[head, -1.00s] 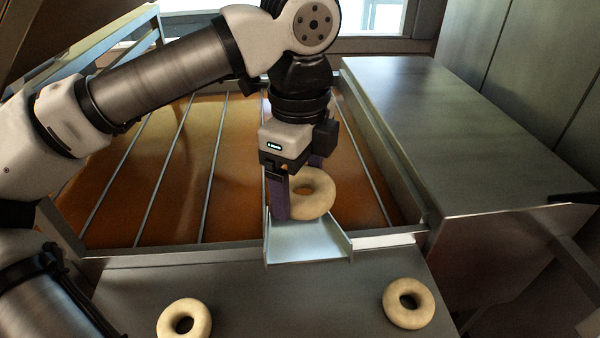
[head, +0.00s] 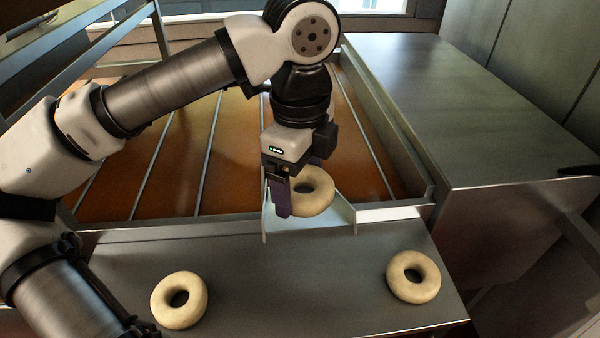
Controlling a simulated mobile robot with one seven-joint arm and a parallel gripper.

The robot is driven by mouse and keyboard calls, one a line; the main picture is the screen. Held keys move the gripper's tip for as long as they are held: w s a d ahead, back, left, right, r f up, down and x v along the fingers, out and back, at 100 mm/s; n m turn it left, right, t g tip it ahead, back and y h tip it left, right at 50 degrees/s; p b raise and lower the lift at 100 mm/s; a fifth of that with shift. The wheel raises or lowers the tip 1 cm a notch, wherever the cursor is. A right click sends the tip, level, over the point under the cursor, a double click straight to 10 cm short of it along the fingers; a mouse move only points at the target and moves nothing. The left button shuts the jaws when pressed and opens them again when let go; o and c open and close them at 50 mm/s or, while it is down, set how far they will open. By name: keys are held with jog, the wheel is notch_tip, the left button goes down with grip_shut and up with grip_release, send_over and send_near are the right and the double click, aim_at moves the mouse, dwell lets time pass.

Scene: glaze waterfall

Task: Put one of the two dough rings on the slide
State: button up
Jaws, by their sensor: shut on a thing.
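My gripper (head: 295,190) is shut on a pale dough ring (head: 320,201), one dark purple finger showing at the ring's left side. The held ring is tilted and sits over the pale metal slide (head: 318,226), hiding much of its middle. I cannot tell whether the ring touches the slide. A second dough ring (head: 160,300) lies on the metal counter at the front left. A third dough ring (head: 400,284) lies on the counter at the front right.
The metal counter (head: 290,275) is clear between the two lying rings. Behind the slide is a wide vat of orange-brown glaze (head: 230,150) crossed by thin metal bars. A tall metal cabinet (head: 440,120) stands on the right.

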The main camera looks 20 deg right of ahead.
jog(key=o, duration=0.9)
notch_tip(320, 180, up, 14)
jog(key=b, duration=0.2)
jog(key=shift+f, duration=0.1)
dwell(1.3)
